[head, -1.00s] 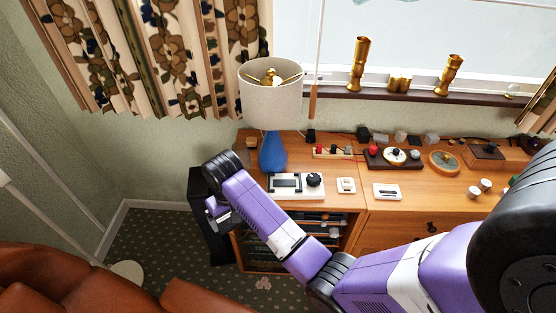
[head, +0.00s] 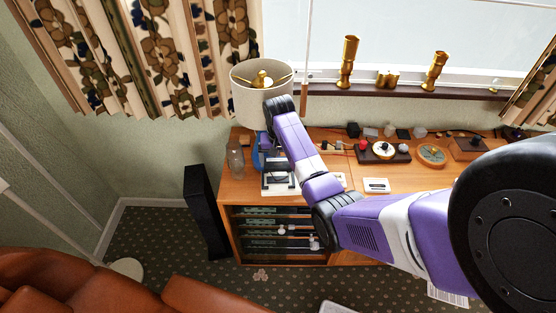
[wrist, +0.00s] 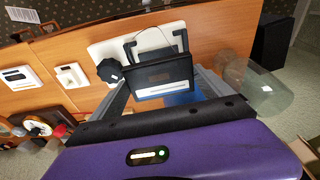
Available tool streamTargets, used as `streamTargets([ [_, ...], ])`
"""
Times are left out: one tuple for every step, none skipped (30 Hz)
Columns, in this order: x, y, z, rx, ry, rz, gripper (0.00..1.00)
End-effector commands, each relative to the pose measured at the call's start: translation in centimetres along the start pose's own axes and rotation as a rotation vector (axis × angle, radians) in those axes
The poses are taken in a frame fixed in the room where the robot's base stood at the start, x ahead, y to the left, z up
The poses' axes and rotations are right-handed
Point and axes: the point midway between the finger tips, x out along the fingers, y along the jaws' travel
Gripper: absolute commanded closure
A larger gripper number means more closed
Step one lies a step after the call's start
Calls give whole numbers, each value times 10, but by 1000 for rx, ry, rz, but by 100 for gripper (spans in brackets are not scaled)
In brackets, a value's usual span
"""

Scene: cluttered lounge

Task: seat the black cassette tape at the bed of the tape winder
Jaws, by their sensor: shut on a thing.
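My gripper (wrist: 164,84) is shut on the black cassette tape (wrist: 158,75), which sits between the two fingers and has a pale label strip. The tape winder (wrist: 104,50) is a white base with a black knob (wrist: 111,70) and a dark-framed bed (wrist: 152,40). In the wrist view the cassette overlaps the near part of the bed; I cannot tell whether it touches it. In the head view the winder (head: 280,190) is on the sideboard, partly hidden by my arm, and the cassette cannot be made out.
A lamp with a pale shade (head: 262,100) and blue base (head: 257,157) stands close behind the arm's end. A clear glass vessel (head: 236,163) stands left of the winder. A white-cased cassette (head: 376,185) lies to the right. A black speaker (head: 205,210) stands on the floor left of the sideboard (head: 228,200).

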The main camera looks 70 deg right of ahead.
Motion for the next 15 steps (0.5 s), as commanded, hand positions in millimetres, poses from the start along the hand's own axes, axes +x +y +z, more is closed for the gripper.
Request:
streamTargets([
  [0, 0, 0, -1, 1, 0, 50],
  [0, 0, 0, -1, 1, 0, 50],
  [0, 0, 0, -1, 1, 0, 50],
  [0, 0, 0, -1, 0, 0, 50],
  [1, 0, 0, -1, 0, 0, 50],
  [2, 0, 0, -1, 0, 0, 50],
  [3, 0, 1, -2, 0, 0, 50],
  [4, 0, 1, -2, 0, 0, 50],
  [6, 0, 1, -2, 0, 0, 50],
  [7, 0, 1, -2, 0, 0, 50],
  [9, 0, 2, -2, 0, 0, 50],
  [12, 0, 2, -2, 0, 0, 50],
  [14, 0, 2, -2, 0, 0, 50],
  [16, 0, 3, -2, 0, 0, 50],
  [19, -1, 3, -2, 0, 0, 50],
])
